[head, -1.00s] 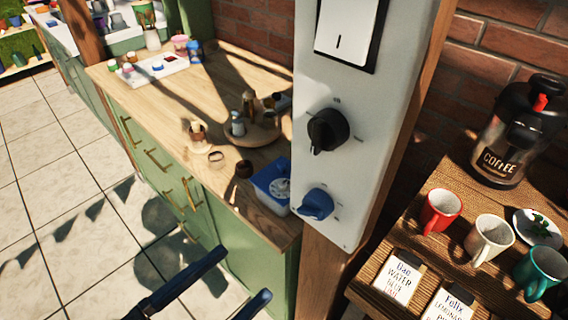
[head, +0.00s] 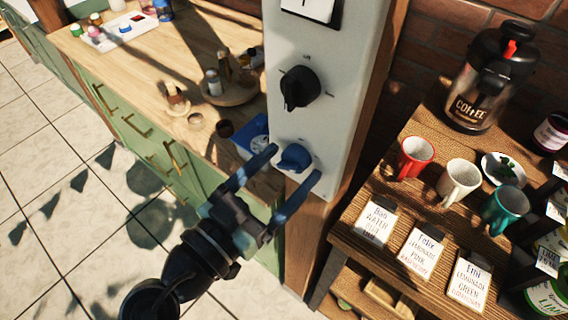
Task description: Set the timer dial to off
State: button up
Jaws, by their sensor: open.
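A white control panel (head: 333,110) on a wooden post carries a black dial (head: 299,88) in its middle and a blue dial (head: 295,157) near its bottom. Small marks surround both dials, too small to read; I cannot tell which is the timer. My gripper (head: 292,166) is open, its two blue fingers pointing at the panel's lower part. In the picture one finger lies left of the blue dial and the other below right of it. I cannot tell whether they touch it. A white switch plate (head: 312,8) is cut off at the top.
Right of the post, a wooden table (head: 345,240) holds a coffee pot (head: 485,85), red (head: 415,158), white (head: 458,180) and teal (head: 504,209) mugs, and name cards. A green-fronted counter (head: 100,60) with a wooden top and small items stands at left. A blue box (head: 255,138) sits behind the panel's left edge.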

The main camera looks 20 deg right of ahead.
jog(key=shift+c, duration=0.2)
grip_shut()
jog(key=shift+n, duration=0.4)
jog(key=n+p, duration=0.2)
jog(key=n, duration=0.2)
jog(key=shift+r+n, duration=0.1)
jog(key=shift+n, duration=0.2)
jog(key=n+p, duration=0.2)
jog(key=n, duration=0.2)
jog(key=shift+n+p, duration=0.7)
jog(key=shift+n, duration=0.4)
